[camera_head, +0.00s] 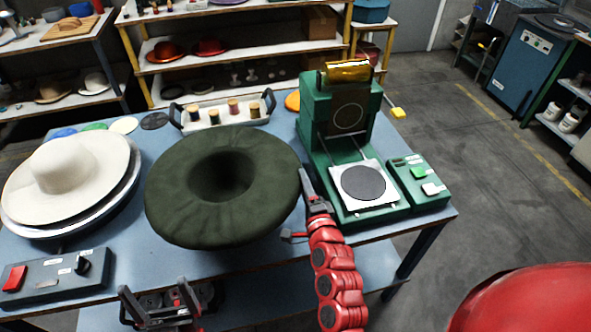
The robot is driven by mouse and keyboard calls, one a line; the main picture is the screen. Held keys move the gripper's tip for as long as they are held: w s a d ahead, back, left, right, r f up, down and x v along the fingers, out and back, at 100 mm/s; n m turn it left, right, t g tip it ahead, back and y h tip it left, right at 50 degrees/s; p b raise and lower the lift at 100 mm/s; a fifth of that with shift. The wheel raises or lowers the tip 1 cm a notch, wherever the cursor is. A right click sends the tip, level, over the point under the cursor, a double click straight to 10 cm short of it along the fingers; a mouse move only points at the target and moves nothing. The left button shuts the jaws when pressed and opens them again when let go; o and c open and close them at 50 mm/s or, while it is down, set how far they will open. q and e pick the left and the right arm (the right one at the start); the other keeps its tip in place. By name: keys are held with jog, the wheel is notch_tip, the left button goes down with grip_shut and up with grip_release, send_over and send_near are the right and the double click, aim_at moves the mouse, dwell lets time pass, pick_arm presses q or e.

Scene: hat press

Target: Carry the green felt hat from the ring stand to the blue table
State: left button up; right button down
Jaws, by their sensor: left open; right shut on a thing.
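The dark green felt hat (270,180) is in the middle of the view, over the blue table (420,218), with its hollow crown opening facing up. My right gripper (303,208) is at the right edge of its brim and shut on it. The hat hides the table under it, so I cannot tell whether it touches the top. My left gripper (160,306) is open and empty, low in the view in front of the table's near edge, apart from the hat. I cannot make out a ring stand.
A white hat (65,175) stands left of the green hat, behind a control box (55,275). A green press (345,130) and button box (420,182) stand to the right. A tray of thread spools (222,112) is behind.

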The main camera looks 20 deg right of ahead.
aim_at(299, 165)
jog(key=w, duration=0.2)
jog(key=w+p, duration=0.1)
jog(key=w, duration=0.3)
jog(key=shift+w+d+f, duration=0.15)
jog(key=shift+w+d, duration=0.15)
jog(key=shift+d, duration=0.05)
jog(key=shift+w+f, duration=0.15)
jog(key=shift+w, duration=0.1)
notch_tip(299, 165, down, 3)
jog(key=shift+f+p, duration=0.2)
jog(key=shift+p, duration=0.55)
jog(key=c, duration=0.5)
grip_release()
jog(key=shift+s+f, duration=0.1)
